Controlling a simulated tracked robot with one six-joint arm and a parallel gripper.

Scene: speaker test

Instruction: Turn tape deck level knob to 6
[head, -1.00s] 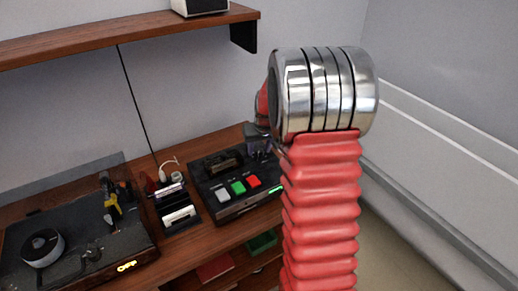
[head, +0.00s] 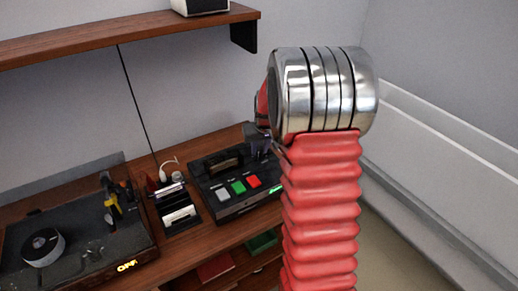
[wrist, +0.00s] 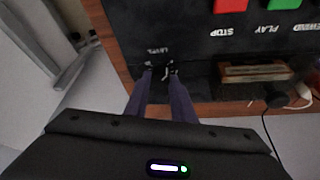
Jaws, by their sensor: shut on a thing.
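The tape deck (head: 207,187) is a black box on the wooden desk, with a grey, a green and a red button on top. In the wrist view its black panel (wrist: 195,48) appears upside down, with STOP and PLAY lettering. The level knob (wrist: 161,72) is small and dark, beside the LEVEL label. My gripper (wrist: 160,74) is shut on the knob, one finger on each side. The fingers hide much of it, and its setting is too small to read. In the head view my gripper (head: 263,146) is at the deck's back right, partly hidden by my red arm.
A turntable (head: 85,240) with an orange lit display stands at the left. A small holder (head: 178,212) stands between it and the deck. A wooden shelf (head: 120,38) hangs above. Red and green items lie under the desk top. A white cable (wrist: 304,97) lies near the deck.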

